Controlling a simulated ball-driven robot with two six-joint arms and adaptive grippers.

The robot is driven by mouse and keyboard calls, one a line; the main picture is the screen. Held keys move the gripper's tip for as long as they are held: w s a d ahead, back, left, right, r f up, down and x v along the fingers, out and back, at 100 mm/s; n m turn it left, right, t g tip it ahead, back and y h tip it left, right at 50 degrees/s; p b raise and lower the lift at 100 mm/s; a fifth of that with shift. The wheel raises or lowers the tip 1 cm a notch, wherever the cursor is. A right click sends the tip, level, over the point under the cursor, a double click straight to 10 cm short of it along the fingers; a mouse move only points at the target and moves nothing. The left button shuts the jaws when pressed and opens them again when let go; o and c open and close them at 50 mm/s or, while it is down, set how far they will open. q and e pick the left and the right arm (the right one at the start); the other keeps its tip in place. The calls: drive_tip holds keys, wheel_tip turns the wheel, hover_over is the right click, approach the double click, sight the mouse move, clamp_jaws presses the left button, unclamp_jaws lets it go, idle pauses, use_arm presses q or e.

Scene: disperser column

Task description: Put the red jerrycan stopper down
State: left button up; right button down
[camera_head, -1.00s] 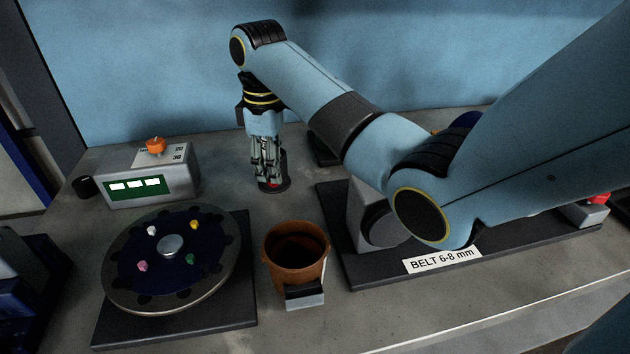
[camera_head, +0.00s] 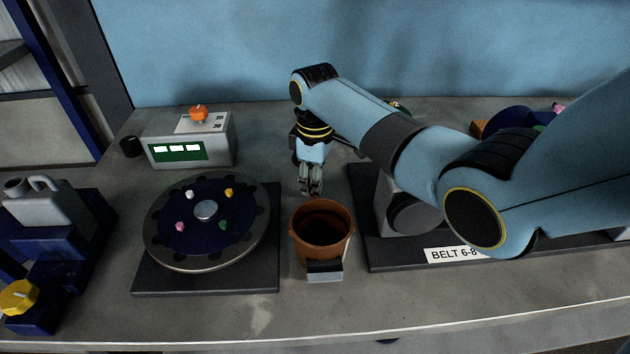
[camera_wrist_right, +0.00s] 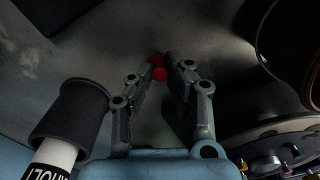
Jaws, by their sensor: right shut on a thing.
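My right gripper (camera_head: 312,190) hangs pointing down just behind the brown pot (camera_head: 298,238). In the right wrist view its fingertips (camera_wrist_right: 160,66) are shut on the red jerrycan stopper (camera_wrist_right: 159,73), of which only small red parts show between and beside the fingers. In the head view the stopper cannot be made out. Dark grey surface shows beyond the fingertips in the wrist view; whether the stopper touches it I cannot tell. A grey jerrycan (camera_head: 45,212) stands on a blue stand at the far left. My left gripper is not in view.
A round turntable (camera_head: 160,250) with small coloured pieces stands left of the pot. Behind it is a grey box (camera_head: 218,150) with an orange knob (camera_head: 198,113). A belt unit on a dark base (camera_head: 385,258) is on the right. Bare bench (camera_head: 275,160) lies between box and gripper.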

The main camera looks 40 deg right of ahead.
drive_tip(key=shift+f, duration=0.15)
drive_tip(key=c, duration=1.3)
unclamp_jaws()
drive_tip(key=shift+o, duration=0.2)
wheel_tip(320, 180, up, 12)
drive_tip(key=shift+r, duration=0.2)
